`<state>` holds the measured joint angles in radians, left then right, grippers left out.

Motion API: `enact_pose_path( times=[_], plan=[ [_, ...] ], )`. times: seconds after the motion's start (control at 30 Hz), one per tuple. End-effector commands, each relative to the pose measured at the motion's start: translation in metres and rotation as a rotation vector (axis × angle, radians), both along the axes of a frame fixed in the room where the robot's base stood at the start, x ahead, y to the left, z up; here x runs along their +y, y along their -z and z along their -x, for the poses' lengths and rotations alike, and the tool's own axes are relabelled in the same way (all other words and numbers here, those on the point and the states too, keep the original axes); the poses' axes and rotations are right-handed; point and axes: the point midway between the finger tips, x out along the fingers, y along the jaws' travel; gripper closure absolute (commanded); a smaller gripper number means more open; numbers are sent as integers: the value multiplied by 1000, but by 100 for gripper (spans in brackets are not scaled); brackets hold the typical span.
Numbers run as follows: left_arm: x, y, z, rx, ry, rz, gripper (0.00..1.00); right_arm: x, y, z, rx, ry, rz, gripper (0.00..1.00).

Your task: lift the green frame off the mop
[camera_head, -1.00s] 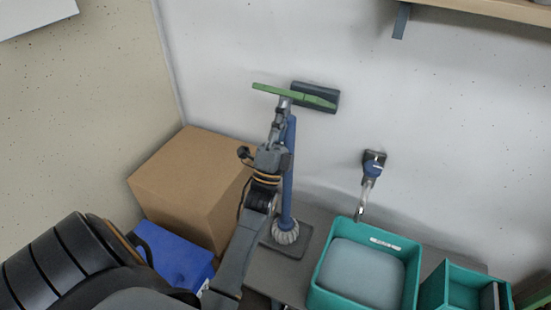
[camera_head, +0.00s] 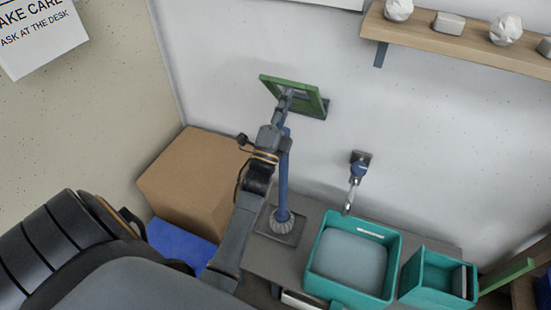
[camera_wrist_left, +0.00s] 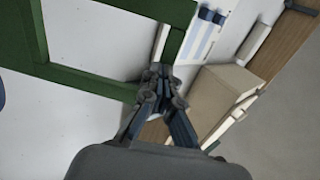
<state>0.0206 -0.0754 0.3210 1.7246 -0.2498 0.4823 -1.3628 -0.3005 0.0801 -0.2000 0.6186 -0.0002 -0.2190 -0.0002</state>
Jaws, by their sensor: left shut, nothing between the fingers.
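The green frame (camera_head: 300,84) is up at the wall in the head view, tilted, its opening showing. It is in front of a dark block, around the height of the mop's top end. The mop (camera_head: 283,180) stands upright with a blue pole and a grey round head at the bottom. My left gripper (camera_head: 287,96) is shut at the frame, overlapping the pole's top in this view. In the left wrist view the frame (camera_wrist_left: 85,82) fills the upper left, and my shut fingertips (camera_wrist_left: 158,74) are at its lower corner. Whether they touch it I cannot tell. My right gripper is out of view.
A cardboard box (camera_head: 190,180) and a blue box (camera_head: 180,240) stand left of my arm. Teal bins (camera_head: 393,255) sit right of the mop on the grey surface. A tap-like fixture (camera_head: 358,170) is on the wall. A wooden shelf (camera_head: 460,40) holds several pale objects.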

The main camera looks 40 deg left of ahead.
Motion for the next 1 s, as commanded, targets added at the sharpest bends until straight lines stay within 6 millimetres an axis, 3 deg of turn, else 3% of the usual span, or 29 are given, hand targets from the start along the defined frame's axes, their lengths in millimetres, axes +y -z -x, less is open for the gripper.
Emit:
enact_pose_path(
  times=[0.27,0.5,0.7,1.0],
  plan=[
    [5,-28,-20,46,1,10,100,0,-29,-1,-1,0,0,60],
    [12,-59,-51,197,2,46,100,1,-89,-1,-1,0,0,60],
    [20,-74,-83,342,2,79,100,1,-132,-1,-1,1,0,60],
    [30,-85,-127,526,3,124,100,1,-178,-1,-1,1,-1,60]
  ],
)
